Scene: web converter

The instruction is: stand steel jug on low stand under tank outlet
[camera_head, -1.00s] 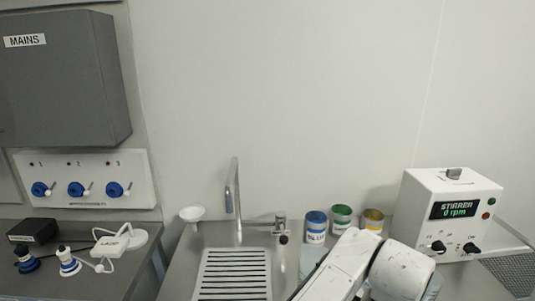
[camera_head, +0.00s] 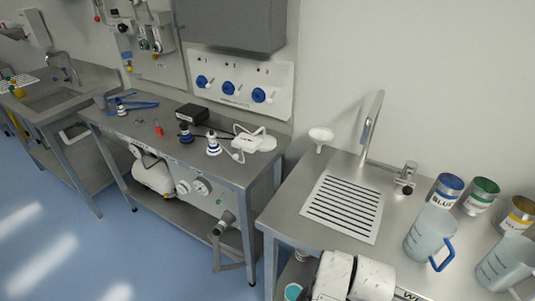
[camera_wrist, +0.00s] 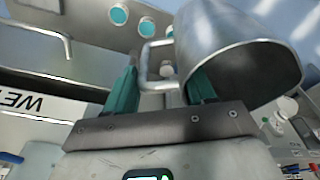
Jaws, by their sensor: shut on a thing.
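In the wrist view the steel jug (camera_wrist: 238,62) is a shiny open cylinder, tilted in the picture, with its handle between the teal fingers of my gripper (camera_wrist: 160,88). The gripper is shut on the handle. Neither the jug nor the gripper shows in the head view. There, a white cylindrical tank (camera_head: 152,173) lies under the middle bench. A dark-ended pipe fitting (camera_head: 225,222), perhaps its outlet, sticks out at the bench's right front. Below it is a small metal frame (camera_head: 230,264), possibly the low stand; its top is hard to make out.
The middle bench (camera_head: 150,130) carries bottles, tools and a white device. A sink bench with a slotted drainer (camera_head: 343,205) stands to the right, bearing paint tins and plastic jugs (camera_head: 428,237). A gap separates the benches. The blue floor (camera_head: 110,245) in front is clear.

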